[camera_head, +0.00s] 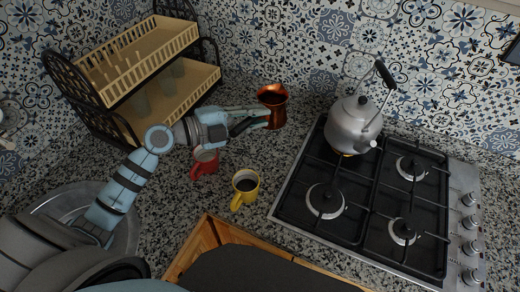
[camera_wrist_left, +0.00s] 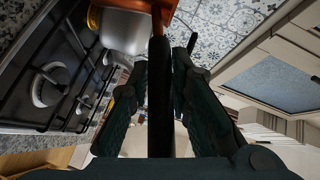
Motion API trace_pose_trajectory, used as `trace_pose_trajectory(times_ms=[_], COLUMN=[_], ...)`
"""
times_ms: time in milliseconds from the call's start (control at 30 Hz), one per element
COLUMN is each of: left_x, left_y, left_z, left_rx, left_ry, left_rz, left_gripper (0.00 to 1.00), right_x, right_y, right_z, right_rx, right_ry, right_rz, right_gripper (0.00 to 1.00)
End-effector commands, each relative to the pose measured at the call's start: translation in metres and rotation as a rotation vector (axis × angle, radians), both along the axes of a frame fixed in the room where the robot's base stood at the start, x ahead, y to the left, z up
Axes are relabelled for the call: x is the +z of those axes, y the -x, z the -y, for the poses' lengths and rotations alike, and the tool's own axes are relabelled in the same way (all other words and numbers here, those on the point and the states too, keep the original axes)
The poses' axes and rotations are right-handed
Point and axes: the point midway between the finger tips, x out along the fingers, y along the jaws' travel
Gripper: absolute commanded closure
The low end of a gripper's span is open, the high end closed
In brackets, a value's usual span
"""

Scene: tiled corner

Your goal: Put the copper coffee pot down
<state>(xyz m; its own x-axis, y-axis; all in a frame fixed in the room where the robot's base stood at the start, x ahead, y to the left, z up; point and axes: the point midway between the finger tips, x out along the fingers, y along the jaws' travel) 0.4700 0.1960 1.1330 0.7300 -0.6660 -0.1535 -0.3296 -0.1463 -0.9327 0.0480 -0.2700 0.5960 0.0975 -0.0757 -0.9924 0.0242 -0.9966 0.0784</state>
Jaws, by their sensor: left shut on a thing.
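The copper coffee pot (camera_head: 273,104) is upright near the back wall, left of the stove. My left gripper (camera_head: 255,117) reaches it from the left and is shut on its long dark handle. In the left wrist view the handle (camera_wrist_left: 160,100) runs between the two fingers, and some of the copper body (camera_wrist_left: 150,6) shows at the top edge. I cannot tell whether the pot's base touches the counter. My right gripper is not in view.
A red mug (camera_head: 205,163) stands below my left gripper, with a yellow mug (camera_head: 245,187) nearer. A silver kettle (camera_head: 352,125) sits on the gas stove (camera_head: 330,228) to the right. A two-tier dish rack (camera_head: 150,60) stands at the left. Speckled counter (camera_head: 255,152) is free between mugs and stove.

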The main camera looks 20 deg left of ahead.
Motion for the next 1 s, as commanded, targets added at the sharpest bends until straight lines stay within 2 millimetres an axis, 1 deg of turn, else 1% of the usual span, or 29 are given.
trace_pose_trajectory(times_ms=[33, 100, 133, 200, 367, 500, 567, 867, 900, 1000], left_x=[-0.028, -0.052, -0.060, -0.074, -0.094, -0.121, -0.126, -0.126, -0.126, -0.126], left_y=[0.000, 0.000, 0.000, 0.000, 0.000, 0.000, 0.000, 0.000, 0.000, 0.000], left_z=[0.000, 0.000, 0.000, 0.000, -0.001, -0.001, -0.001, -0.001, -0.001, -0.001], left_rx=[0.002, 0.003, 0.003, 0.002, 0.003, 0.002, 0.002, 0.002, 0.002, 0.002], left_ry=[0.005, 0.004, 0.004, 0.002, 0.002, 0.003, 0.001, 0.000, 0.000, 0.000], left_rz=[-0.002, -0.001, -0.001, 0.001, 0.003, 0.002, 0.003, 0.003, 0.002, 0.002], left_gripper=[1.00, 1.00, 1.00, 1.00, 1.00, 1.00, 1.00, 1.00, 0.75, 0.61], right_x=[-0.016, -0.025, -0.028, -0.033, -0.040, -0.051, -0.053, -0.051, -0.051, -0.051], right_y=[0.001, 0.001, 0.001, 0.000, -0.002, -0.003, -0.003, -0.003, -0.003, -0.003], right_z=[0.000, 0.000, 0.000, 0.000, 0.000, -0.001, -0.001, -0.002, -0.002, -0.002], right_rx=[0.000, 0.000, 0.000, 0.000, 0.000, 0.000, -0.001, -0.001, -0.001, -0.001], right_ry=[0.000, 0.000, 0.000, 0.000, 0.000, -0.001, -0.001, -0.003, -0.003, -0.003], right_rz=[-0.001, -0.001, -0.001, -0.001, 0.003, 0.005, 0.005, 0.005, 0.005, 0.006], right_gripper=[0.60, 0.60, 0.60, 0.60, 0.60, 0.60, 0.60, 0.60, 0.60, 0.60])
